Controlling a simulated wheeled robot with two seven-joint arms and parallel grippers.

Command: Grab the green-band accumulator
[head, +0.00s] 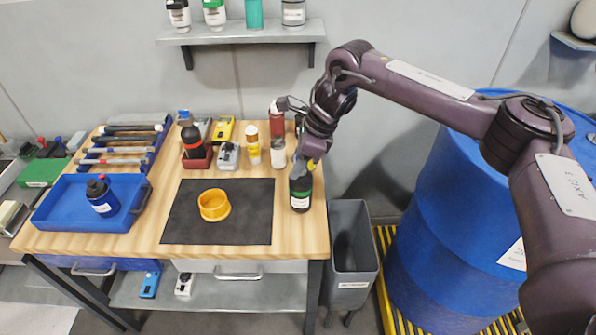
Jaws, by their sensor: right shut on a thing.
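The green-band accumulator (300,195) is a black bottle with a green band and a pale label. It stands upright at the right edge of the wooden table, beside the dark mat. My right gripper (302,170) comes down from above and is shut on its top, which the fingers partly hide. I cannot tell whether its base touches the table. A red-band black bottle (192,141) stands in a red holder at the back. A blue-band black bottle (102,198) stands in the blue tray (62,222) at left. My left gripper is out of view.
A yellow ring (214,206) sits on the dark mat (250,226). Small bottles and devices crowd the back of the table (170,198), close behind my right gripper. A grey bin (350,243) and a large blue drum (440,235) stand to the right.

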